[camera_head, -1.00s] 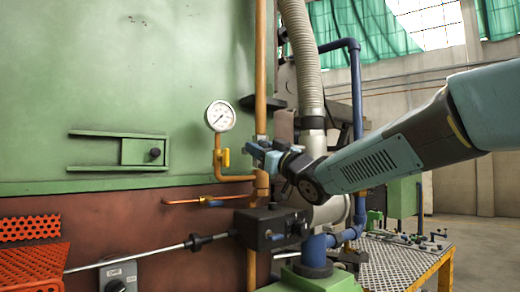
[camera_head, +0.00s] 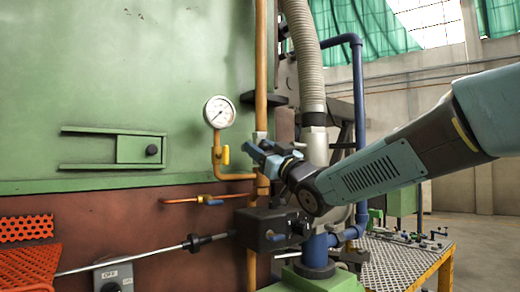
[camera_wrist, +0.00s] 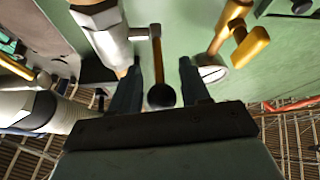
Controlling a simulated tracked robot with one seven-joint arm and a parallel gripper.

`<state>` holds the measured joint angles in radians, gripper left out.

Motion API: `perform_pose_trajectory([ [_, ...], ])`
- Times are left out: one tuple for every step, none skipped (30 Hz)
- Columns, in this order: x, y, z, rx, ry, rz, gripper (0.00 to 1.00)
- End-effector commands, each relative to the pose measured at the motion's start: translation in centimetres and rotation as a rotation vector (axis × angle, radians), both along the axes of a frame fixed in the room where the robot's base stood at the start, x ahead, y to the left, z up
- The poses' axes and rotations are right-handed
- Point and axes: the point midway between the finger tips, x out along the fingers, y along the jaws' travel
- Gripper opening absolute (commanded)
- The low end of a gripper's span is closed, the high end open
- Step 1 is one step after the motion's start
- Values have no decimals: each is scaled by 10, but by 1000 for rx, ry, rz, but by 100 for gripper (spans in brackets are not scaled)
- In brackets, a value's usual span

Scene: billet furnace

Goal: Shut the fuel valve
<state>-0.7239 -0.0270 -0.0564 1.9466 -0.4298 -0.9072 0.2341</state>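In the wrist view a silver valve body (camera_wrist: 104,35) sits on an orange pipe. A lever (camera_wrist: 157,60) with a black ball end (camera_wrist: 161,96) comes off it; I take this for the fuel valve. My gripper (camera_wrist: 159,65) is open, with one finger on each side of the lever and visible gaps between. In the head view my gripper (camera_head: 258,151) is at the vertical orange pipe (camera_head: 261,60), right of the pressure gauge; it and my arm hide the lever there.
A yellow-handled valve (camera_head: 225,155) stands below the gauge (camera_head: 219,112), left of my gripper. A blue-handled tap (camera_head: 213,202) and a black box (camera_head: 272,229) are below. A grey hose (camera_head: 303,50) and blue pipe (camera_head: 358,100) rise close on the right.

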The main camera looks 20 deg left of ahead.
Motion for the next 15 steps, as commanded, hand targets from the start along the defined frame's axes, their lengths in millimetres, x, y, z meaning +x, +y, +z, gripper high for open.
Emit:
perform_pose_trajectory([
  [0, 0, 0, 0, 0, 0, 51],
  [0, 0, 0, 1, -1, 0, 53],
  [0, 0, 0, 1, -1, 0, 53],
  [0, 0, 1, 1, -1, 0, 53],
  [0, 0, 1, 1, -1, 0, 53],
  [0, 0, 1, 1, -1, 0, 53],
  [0, 0, 1, 1, -1, 0, 53],
  [0, 0, 1, 1, -1, 0, 53],
  [-1, 0, 0, 1, -1, 0, 53],
  [-1, -1, 0, 1, -1, 0, 53],
  [-2, -2, 0, 1, -1, 0, 53],
  [-3, -4, -2, 1, -1, 0, 53],
  [-4, -7, -3, 1, -1, 0, 53],
  [-5, -9, -5, 1, 0, -1, 53],
  [-8, -14, -7, 1, -1, -1, 53],
])
